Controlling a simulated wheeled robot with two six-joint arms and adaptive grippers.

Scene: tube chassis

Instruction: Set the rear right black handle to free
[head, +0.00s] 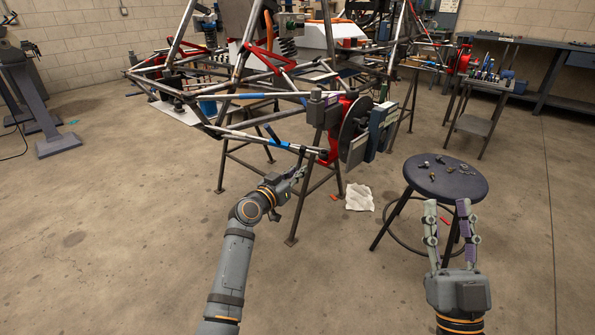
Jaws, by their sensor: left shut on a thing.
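The tube chassis (255,75) rests on dark stands, with a red hub and brake disc (349,118) at its near corner. My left gripper (301,171) is just below and left of this hub, by the lower end of the blue-banded tube (280,144). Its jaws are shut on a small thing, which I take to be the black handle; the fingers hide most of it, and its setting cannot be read. My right gripper (448,208) is open and empty, its two fingers apart and pointing up in front of the round stool.
The round dark stool (420,180) at right holds several small metal parts. A white cloth (359,197) lies on the floor below the hub. Stand legs (304,213) are close to my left gripper. A workbench stands at back right. The floor at left is mostly clear.

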